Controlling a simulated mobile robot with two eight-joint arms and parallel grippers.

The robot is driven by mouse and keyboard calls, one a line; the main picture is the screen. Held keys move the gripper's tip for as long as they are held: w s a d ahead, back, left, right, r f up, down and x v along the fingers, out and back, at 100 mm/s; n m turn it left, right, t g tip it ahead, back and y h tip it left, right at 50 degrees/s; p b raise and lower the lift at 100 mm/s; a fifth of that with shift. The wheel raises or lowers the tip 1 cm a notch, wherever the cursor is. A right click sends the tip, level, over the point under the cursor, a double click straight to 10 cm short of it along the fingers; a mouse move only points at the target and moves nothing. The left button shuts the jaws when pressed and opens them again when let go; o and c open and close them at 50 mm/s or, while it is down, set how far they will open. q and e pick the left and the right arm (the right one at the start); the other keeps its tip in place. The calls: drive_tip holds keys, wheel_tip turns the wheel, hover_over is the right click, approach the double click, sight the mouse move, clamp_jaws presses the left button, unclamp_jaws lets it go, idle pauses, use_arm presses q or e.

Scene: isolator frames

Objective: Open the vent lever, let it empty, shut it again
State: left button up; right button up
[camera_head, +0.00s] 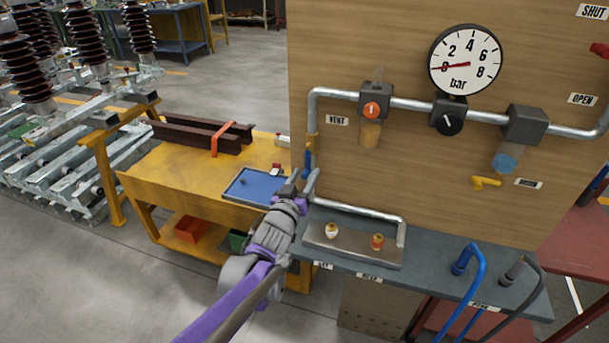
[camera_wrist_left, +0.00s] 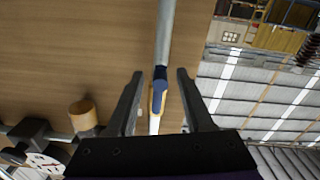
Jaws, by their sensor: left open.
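The vent lever (camera_head: 308,163) is a blue handle at the lower end of the grey pipe, left of the VENT label (camera_head: 337,121), at the left edge of the wooden panel. In the left wrist view the blue and yellow lever (camera_wrist_left: 159,92) lies in line with the pipe (camera_wrist_left: 165,35). My left gripper (camera_head: 302,182) is open just below the lever. In the left wrist view its two fingers (camera_wrist_left: 158,75) stand on either side of the lever, with a gap on each side. The pressure gauge (camera_head: 465,60) has its red needle at about 0 bar. My right gripper is not in view.
A yellow bench (camera_head: 165,165) with a blue tray (camera_head: 243,187) and brown beams stands left of the panel. A grey shelf (camera_head: 340,262) with a metal plate, pipe and hoses (camera_head: 470,280) lies below. Black valve blocks (camera_head: 525,124) sit along the pipe.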

use_arm(q)
drive_tip(key=shift+w, duration=0.1)
clamp_jaws()
idle(1.4)
